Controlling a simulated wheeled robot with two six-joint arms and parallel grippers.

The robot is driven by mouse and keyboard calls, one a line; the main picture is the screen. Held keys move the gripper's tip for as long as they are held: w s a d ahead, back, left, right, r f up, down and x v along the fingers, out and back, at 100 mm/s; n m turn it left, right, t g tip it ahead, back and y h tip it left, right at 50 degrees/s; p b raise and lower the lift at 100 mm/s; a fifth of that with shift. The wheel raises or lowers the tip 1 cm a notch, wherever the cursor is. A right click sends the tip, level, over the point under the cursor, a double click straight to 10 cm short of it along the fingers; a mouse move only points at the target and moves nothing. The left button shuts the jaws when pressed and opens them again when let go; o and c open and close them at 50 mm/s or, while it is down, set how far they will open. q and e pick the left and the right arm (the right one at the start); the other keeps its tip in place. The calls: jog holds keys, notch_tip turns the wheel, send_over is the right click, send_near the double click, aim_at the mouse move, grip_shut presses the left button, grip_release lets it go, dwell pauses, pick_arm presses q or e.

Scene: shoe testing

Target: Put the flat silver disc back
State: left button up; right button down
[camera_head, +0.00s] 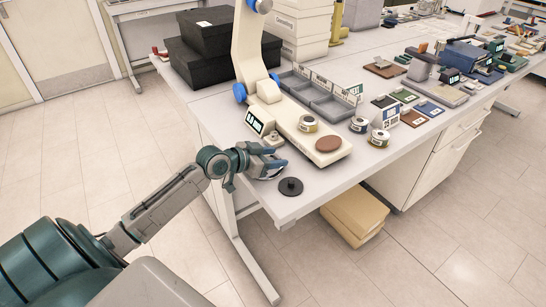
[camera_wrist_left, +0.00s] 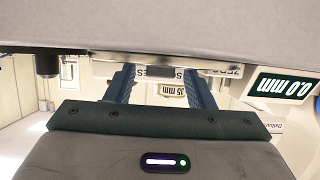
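My left gripper (camera_head: 280,162) is low at the near left corner of the table, beside the beige gauge stand (camera_head: 290,120). Its two blue fingers are apart, and they also show in the wrist view (camera_wrist_left: 160,88) with a clear gap between them. I see nothing clearly held. I cannot pick out the flat silver disc with certainty; the fingers hide part of the tabletop. Round tins or discs with pale tops stand on the stand's base (camera_head: 308,123) and on the table to its right (camera_head: 359,125) (camera_head: 379,138). My right gripper is not in view.
A black disc with a knob (camera_head: 290,187) lies near the front edge, close to my left gripper. A brown disc (camera_head: 328,144) lies on the stand's base. A grey divided tray (camera_head: 325,98) is behind it. The display (camera_head: 255,123) reads 0.0 mm. Black boxes (camera_head: 215,60) stand behind.

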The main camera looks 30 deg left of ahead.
pick_arm(q)
jog(key=shift+r, duration=0.1)
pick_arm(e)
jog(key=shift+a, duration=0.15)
pick_arm(q)
jog(key=shift+r, duration=0.1)
jog(key=shift+s+a, duration=0.15)
jog(key=shift+s, duration=0.1)
jog(key=v, duration=0.6)
jog(key=shift+p+v, duration=2.7)
jog(key=shift+p, duration=0.5)
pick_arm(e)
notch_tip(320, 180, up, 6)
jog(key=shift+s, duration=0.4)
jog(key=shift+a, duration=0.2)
